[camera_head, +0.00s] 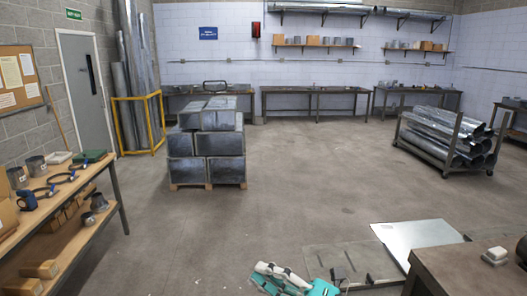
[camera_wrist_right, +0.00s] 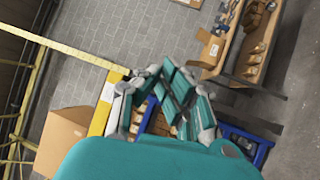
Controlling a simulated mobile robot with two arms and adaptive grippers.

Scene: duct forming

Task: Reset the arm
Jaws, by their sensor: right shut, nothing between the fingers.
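My right gripper (camera_head: 285,277) shows at the bottom edge of the head view, as white and teal parts above the floor. Its fingers (camera_wrist_right: 168,88) fill the middle of the right wrist view, drawn together with nothing between them. They touch no object that I can see. The rest of the right arm is mostly cut off by the head view's lower edge. My left gripper is not in either view.
A workbench (camera_head: 440,262) stands at the lower right, near a flat metal sheet (camera_head: 415,235). A wooden shelf table (camera_head: 95,225) is at left. Stacked ducts (camera_head: 207,143) and a loaded cart (camera_head: 450,142) stand farther back. The central floor is clear.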

